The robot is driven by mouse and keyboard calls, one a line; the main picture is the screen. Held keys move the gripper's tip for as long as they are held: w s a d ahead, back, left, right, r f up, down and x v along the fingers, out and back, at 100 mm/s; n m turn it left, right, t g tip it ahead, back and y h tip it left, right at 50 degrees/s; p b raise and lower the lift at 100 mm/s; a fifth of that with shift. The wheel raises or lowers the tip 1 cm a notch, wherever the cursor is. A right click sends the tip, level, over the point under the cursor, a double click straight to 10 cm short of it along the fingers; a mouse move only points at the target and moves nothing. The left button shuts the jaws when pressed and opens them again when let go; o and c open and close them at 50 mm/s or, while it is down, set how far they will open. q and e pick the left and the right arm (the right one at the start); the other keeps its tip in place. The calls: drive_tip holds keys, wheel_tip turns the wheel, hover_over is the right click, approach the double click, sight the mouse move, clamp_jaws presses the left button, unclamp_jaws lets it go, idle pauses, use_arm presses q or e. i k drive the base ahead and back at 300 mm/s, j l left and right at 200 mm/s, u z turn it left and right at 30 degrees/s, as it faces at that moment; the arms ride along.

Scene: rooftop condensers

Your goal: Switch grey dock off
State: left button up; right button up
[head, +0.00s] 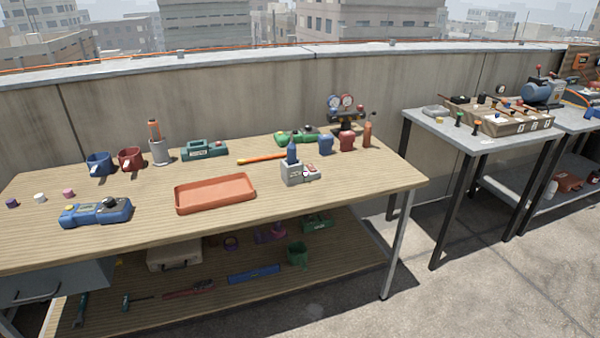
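A small grey dock (291,177) stands on the wooden workbench (330,197), right of the orange tray. A blue upright item (292,154) sits in its taller left part. Its lower right part carries a small light and reddish detail (312,168), too small to tell whether it is a switch or how it is set. Neither of my grippers is in view.
An orange tray (215,205) lies left of the dock, and a blue device (85,216) with knobs further left. Bench space in front of the dock is clear.

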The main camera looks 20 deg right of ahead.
sight(312, 169)
drive_tip(key=i+l+u, duration=0.1)
drive_tip(key=i+l, duration=0.25)
drive_tip(key=i+l+u, duration=0.15)
drive_tip(key=i+l, duration=0.15)
drive_tip(key=i+l+u, duration=0.1)
drive_tip(key=i+l, duration=0.2)
drive_tip(key=l, duration=0.2)
drive_tip(key=i+l+u, duration=0.1)
drive_tip(key=i+l, duration=0.2)
drive_tip(key=l, duration=0.15)
